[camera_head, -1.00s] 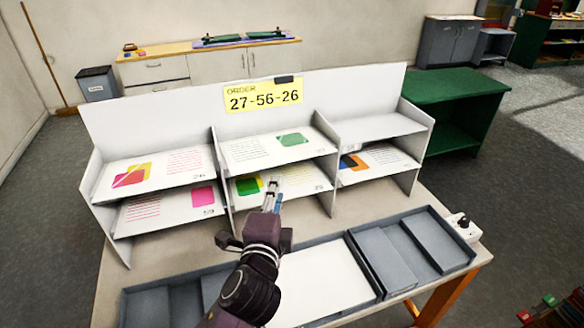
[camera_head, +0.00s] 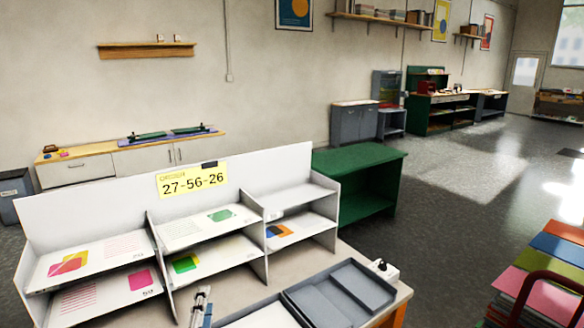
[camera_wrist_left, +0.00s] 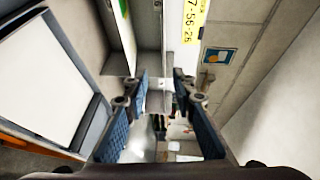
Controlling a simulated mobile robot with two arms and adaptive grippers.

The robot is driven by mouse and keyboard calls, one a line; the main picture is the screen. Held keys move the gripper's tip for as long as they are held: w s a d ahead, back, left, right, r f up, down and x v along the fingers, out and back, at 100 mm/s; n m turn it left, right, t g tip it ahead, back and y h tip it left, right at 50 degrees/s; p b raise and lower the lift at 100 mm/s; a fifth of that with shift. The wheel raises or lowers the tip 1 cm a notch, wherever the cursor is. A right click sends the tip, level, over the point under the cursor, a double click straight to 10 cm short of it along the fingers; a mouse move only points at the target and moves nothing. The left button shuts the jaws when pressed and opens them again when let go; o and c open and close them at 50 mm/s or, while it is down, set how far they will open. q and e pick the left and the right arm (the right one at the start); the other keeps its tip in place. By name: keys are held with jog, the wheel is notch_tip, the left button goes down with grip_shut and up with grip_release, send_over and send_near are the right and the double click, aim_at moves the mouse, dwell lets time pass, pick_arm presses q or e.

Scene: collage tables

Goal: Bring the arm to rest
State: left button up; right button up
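My left gripper (camera_head: 202,306) shows at the bottom edge of the head view, in front of the white sorting rack (camera_head: 86,215). Only its fingers are seen there; the rest of the arm is cut off. In the left wrist view its two blue-padded fingers (camera_wrist_left: 160,90) stand well apart, with nothing between them. My right gripper is in neither view.
The rack holds printed sheets under a yellow order sign (camera_head: 192,180) reading 27-56-26. A grey tray (camera_head: 340,294) lies on the table at front right. A green bench (camera_head: 358,160) stands behind. Colourful stacked sheets (camera_head: 548,262) are at far right.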

pick_arm(q)
jog(key=s+a+f+n+g, duration=0.3)
jog(key=s+f+n+g, duration=0.15)
jog(key=f, duration=0.45)
jog(key=s+f+n+g+h, duration=0.1)
jog(key=s+f+n+g, duration=0.5)
jog(key=s, duration=0.7)
jog(key=s+f+n+g+h, duration=0.2)
jog(key=s+f+n+g, duration=0.1)
jog(key=s+f, duration=0.8)
notch_tip(320, 180, down, 23)
jog(key=s, duration=0.2)
jog(key=s+a+f+g, duration=0.2)
jog(key=s+f, duration=1.5)
jog(key=s, duration=0.1)
jog(key=shift+a+f, duration=0.15)
jog(key=shift+a, duration=0.1)
